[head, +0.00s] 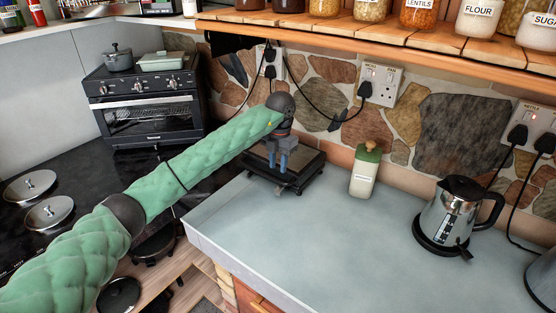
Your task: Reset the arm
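My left arm, in a green padded sleeve, reaches from the lower left across the worktop's corner. My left gripper (278,162) points down at a low black appliance (309,170) with a flat brownish top, near the stone wall. Its two grey-blue fingers look apart, with no object visible between them. I cannot tell whether the fingertips touch the appliance. My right arm and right gripper are not in view.
A cream bottle with a green lid (364,171) stands right of the black appliance, and a steel kettle (452,213) further right. A black oven (147,112) is at the back left. A shelf of jars (418,40) runs above. The middle worktop (310,235) is clear.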

